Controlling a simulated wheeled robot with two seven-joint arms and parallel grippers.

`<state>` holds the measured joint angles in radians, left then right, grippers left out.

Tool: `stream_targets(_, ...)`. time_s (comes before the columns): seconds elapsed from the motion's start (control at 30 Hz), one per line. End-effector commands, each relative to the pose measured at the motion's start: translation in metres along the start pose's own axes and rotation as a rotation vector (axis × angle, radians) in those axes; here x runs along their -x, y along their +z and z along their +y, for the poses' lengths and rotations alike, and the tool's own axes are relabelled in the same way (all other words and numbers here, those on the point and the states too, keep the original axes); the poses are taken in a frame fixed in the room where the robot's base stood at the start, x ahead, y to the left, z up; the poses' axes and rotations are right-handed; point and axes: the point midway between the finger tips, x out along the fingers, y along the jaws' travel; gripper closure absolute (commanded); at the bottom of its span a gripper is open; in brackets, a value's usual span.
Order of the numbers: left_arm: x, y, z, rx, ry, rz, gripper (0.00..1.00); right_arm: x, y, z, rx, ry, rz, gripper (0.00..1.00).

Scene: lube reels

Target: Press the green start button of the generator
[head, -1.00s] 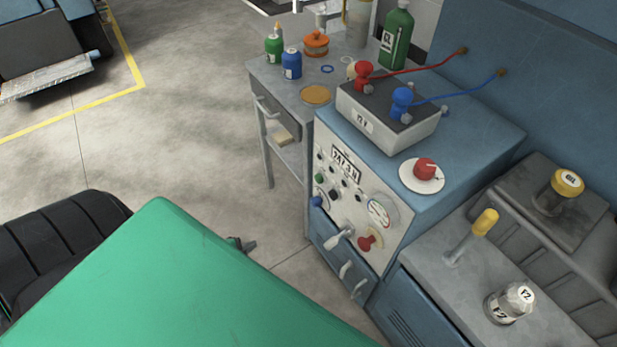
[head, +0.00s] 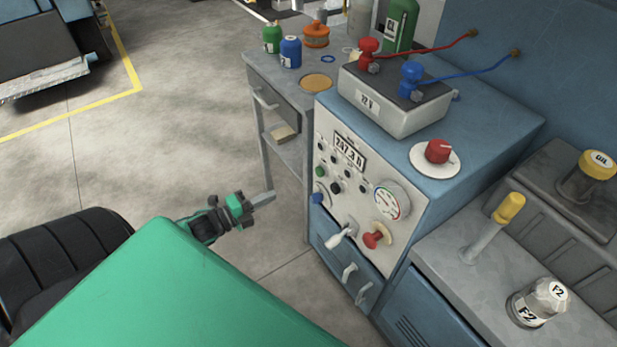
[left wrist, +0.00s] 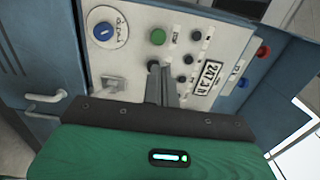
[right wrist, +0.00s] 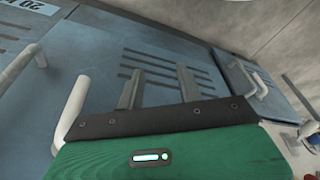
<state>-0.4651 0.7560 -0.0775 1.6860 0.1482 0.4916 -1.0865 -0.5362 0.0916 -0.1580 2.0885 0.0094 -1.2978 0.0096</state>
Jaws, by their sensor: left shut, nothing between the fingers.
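The green start button (head: 320,171) sits on the left of the generator's pale front panel (head: 338,206). In the left wrist view the green button (left wrist: 158,36) shows unobstructed, just beyond my fingertips. My left gripper (head: 270,196) is shut and empty, pointing at the panel from the left with a gap before it in the head view. In the left wrist view the closed fingers (left wrist: 161,70) overlap the panel beside a dark button. My right gripper (right wrist: 159,71) has its two fingers apart and empty, before a blue vented surface; it is out of the head view.
Several dark buttons, a display (head: 350,151), a gauge (head: 390,201) and a red knob (head: 376,235) share the panel. A grey table (head: 272,68) with bottles stands behind. Handles (right wrist: 70,115) stick out near my right gripper. Floor left of the generator is free.

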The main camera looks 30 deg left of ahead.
Motion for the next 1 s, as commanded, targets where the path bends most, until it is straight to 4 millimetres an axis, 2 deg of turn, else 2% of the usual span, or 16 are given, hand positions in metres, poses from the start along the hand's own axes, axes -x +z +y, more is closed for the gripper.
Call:
stream_targets(0.17, -0.015, 0.001, 0.000, -0.001, -0.002, -0.001, 1.00, 0.001, -0.001, 0.000, 0.000, 0.000, 0.003, 0.64)
stream_targets(0.8, -0.108, 0.001, 0.000, 0.000, -0.002, -0.001, 1.00, 0.012, -0.002, 0.000, 0.001, 0.001, 0.012, 0.64)
stream_targets(1.0, -0.129, 0.001, 0.000, 0.001, 0.000, -0.001, 1.00, 0.013, -0.003, 0.000, 0.001, 0.001, 0.015, 0.64)
